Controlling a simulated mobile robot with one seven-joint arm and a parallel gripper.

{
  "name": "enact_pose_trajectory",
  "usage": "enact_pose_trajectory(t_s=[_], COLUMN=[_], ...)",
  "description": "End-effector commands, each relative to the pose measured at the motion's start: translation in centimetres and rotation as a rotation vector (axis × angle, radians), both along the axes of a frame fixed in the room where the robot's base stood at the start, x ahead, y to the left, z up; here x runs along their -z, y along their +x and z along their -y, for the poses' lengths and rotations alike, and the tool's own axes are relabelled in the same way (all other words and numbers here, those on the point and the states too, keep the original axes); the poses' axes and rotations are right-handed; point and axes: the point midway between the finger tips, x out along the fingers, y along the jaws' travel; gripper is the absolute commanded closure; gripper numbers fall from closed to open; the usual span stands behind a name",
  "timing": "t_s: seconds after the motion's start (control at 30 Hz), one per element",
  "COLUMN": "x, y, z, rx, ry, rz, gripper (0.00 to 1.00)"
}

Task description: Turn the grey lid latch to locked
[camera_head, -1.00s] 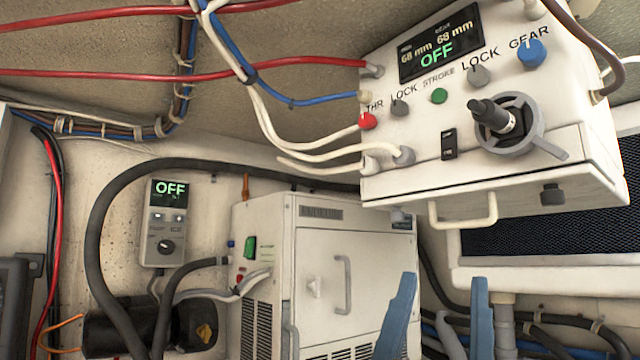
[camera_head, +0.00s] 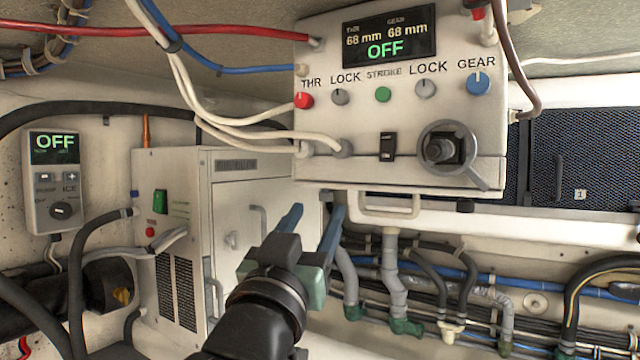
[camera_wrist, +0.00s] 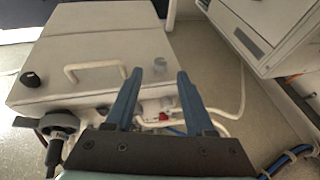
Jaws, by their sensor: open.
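A small grey latch (camera_wrist: 160,68) shows in the wrist view on the lid side of the white control box (camera_head: 400,165), to one side of the lid's bar handle (camera_wrist: 95,68). It lies between my fingertips in the picture; I cannot tell its turn angle or how far it is from the fingers. In the head view I cannot make it out near my fingers. My gripper (camera_head: 314,211) has blue fingers, is open and empty, and points up at the box's lower left. It also fills the lower middle of the wrist view (camera_wrist: 160,76).
A dark knob (camera_head: 465,205) sits beyond the handle's other side. A grey rotary lever (camera_head: 447,150) is on the box's front. White cables (camera_head: 215,120) hang at its left. A white cabinet (camera_head: 235,215) stands left of my gripper; pipes (camera_head: 395,275) run behind.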

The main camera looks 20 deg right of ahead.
Motion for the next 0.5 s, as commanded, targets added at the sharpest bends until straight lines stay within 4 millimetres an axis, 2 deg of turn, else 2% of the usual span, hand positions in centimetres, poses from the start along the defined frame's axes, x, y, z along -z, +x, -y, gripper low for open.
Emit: enact_pose_trajectory(t_s=[0.03,0.2,0.5], x=[-0.8,-1.4,-1.4], y=[0.7,2.2,2.8], z=[0.6,1.7,2.1], rx=[0.002,0.0,0.0], ry=[0.001,0.001,0.0], rz=[0.0,0.001,0.001], gripper=[0.46,0.46,0.46])
